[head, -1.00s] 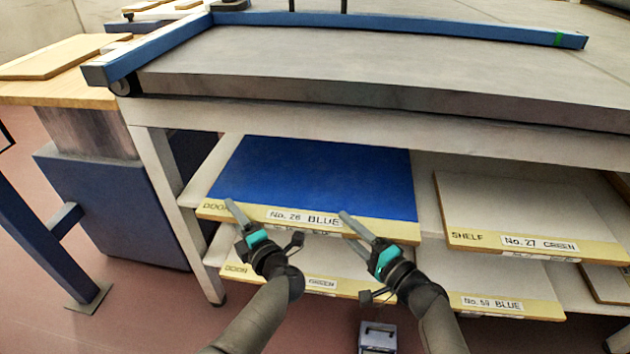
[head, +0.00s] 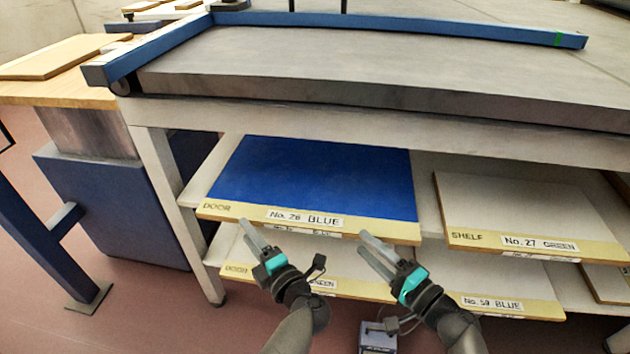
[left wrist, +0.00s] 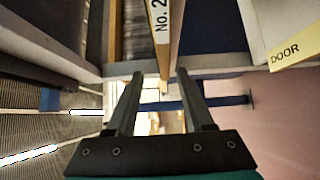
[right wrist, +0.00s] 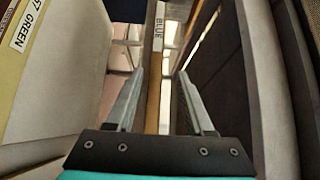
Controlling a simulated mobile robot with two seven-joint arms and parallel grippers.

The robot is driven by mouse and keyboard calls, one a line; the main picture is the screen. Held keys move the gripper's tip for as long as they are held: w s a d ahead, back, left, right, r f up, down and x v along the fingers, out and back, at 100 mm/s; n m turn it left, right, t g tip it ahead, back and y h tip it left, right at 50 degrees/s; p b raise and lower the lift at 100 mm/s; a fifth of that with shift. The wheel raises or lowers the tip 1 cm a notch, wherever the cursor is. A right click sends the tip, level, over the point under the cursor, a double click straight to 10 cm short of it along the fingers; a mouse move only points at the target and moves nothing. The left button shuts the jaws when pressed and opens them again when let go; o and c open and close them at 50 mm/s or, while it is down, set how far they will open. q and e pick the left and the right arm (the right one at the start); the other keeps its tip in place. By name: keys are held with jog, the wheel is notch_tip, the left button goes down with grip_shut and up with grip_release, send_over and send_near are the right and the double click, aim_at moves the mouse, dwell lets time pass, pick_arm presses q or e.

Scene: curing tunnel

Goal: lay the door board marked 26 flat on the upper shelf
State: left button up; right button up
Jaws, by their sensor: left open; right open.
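The door board marked 26 (head: 315,180) has a blue top and a pale yellow front edge reading "DOOR" and "No. 26 BLUE". It lies flat on the upper shelf (head: 205,175), under the grey table top. My left gripper (head: 256,236) is open and empty, just in front of and below the board's front edge. My right gripper (head: 366,246) is open and empty, further right along that edge. The board's edge runs between and beyond the open fingers in the left wrist view (left wrist: 161,40) and the right wrist view (right wrist: 154,75), apparently apart from them.
Board 27 GREEN (head: 530,212) lies to the right on the same level. A lower shelf holds a green-labelled door board (head: 245,275) and board 59 BLUE (head: 515,303). A blue-framed grey table top (head: 380,75) overhangs the shelves.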

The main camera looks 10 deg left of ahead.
jog(key=v, duration=0.5)
jog(key=shift+s+d, duration=0.25)
pick_arm(q)
jog(key=o, duration=0.5)
jog(key=shift+f, duration=0.2)
jog(key=shift+f, duration=0.35)
pick_arm(e)
jog(key=shift+f, duration=0.2)
pick_arm(q)
jog(key=shift+f, duration=0.1)
